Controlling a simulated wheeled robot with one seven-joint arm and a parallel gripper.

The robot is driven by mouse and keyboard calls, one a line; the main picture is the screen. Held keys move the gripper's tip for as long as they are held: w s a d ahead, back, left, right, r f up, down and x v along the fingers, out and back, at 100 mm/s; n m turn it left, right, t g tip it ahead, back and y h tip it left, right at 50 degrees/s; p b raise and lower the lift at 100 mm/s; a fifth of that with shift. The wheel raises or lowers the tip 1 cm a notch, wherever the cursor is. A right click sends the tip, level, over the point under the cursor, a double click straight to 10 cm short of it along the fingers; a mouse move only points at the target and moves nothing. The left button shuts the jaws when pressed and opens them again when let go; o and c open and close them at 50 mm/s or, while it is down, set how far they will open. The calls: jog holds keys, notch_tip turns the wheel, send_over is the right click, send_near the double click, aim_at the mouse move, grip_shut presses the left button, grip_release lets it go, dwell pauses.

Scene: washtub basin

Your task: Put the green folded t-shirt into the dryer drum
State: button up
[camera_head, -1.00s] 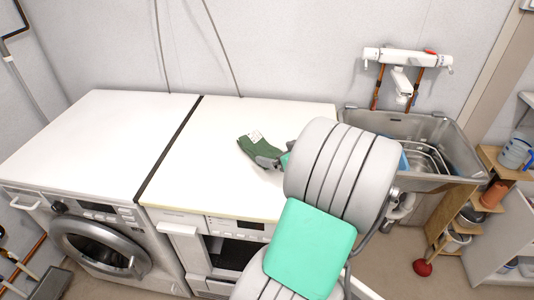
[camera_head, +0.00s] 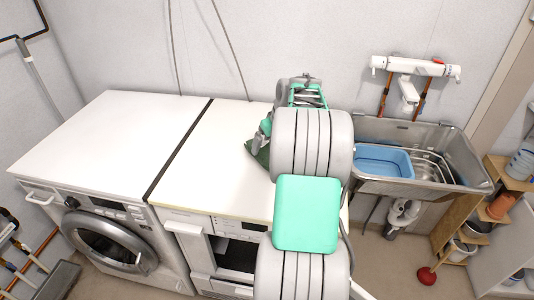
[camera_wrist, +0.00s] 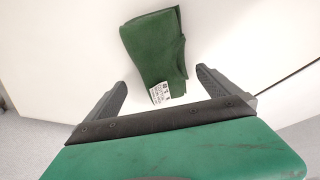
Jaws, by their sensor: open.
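The green folded t-shirt (camera_head: 258,152) lies on the white top of the right machine. My arm hides most of it in the head view. In the wrist view the whole t-shirt (camera_wrist: 154,45) shows, with a white label at its lower edge. My gripper (camera_wrist: 162,79) is open and empty above the top. Its fingers are apart, with the shirt's label end between and beyond the tips. In the head view, my gripper (camera_head: 262,136) is partly hidden by my arm. The left machine has a round door (camera_head: 105,240) that looks shut; I cannot tell which machine is the dryer.
The right machine's front (camera_head: 235,255) has a dark opening, partly hidden by my arm. A metal sink (camera_head: 455,180) with a blue basin (camera_head: 383,160) stands at the right, beside wooden shelves (camera_head: 455,235). The left machine's top (camera_head: 110,135) is clear.

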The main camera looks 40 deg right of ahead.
aim_at(267, 148)
jog(key=x, duration=0.3)
jog(key=shift+w+a, duration=0.1)
jog(key=shift+a, duration=0.3)
jog(key=shift+w+d+f, duration=0.15)
jog(key=shift+f, duration=0.25)
jog(key=shift+c, duration=0.6)
jog(key=shift+r, duration=0.15)
jog(key=c, duration=1.6)
